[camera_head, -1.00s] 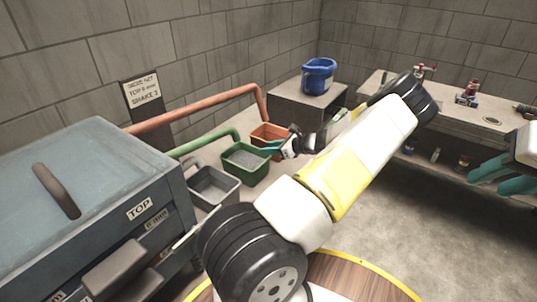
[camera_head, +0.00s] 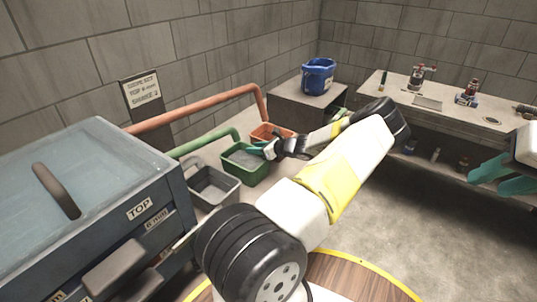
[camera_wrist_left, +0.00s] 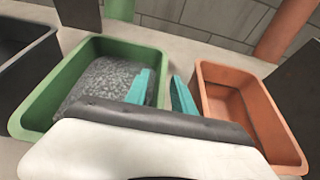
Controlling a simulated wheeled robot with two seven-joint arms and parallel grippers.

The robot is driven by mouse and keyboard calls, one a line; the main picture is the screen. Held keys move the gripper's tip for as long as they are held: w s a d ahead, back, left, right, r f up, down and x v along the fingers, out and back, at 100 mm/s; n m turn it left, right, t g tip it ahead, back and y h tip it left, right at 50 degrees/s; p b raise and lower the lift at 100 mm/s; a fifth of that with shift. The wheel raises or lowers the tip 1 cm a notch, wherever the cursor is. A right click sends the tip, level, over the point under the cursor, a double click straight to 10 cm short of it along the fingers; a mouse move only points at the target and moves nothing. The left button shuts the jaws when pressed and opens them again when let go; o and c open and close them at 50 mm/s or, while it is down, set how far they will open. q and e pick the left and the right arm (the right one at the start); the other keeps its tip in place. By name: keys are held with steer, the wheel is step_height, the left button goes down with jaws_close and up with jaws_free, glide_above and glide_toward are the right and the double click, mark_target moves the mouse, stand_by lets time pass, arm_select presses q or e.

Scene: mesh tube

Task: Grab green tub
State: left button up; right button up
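The green tub (camera_head: 243,173) holds grey gravel and stands on a low ledge. It also shows in the left wrist view (camera_wrist_left: 40,108). My left gripper (camera_head: 256,149) is at the tub's right rim. In the left wrist view its two teal fingers (camera_wrist_left: 160,90) are apart, one over the gravel and one toward the orange tub, with the green tub's right wall between them. Contact with the wall cannot be told. My right gripper (camera_head: 498,176) is at the right edge, its teal fingers apart and empty.
The orange tub (camera_head: 270,127) is just beyond the green one and looks empty. A grey tub (camera_head: 214,195) is on the near side. A blue bucket (camera_head: 318,78) stands on a grey box. A grey cabinet (camera_head: 80,180) fills the left. A workbench (camera_head: 450,105) is at the right.

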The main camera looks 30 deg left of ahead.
arm_select(q)
jaws_close()
steer(key=shift+r, duration=0.1)
stand_by(1.2)
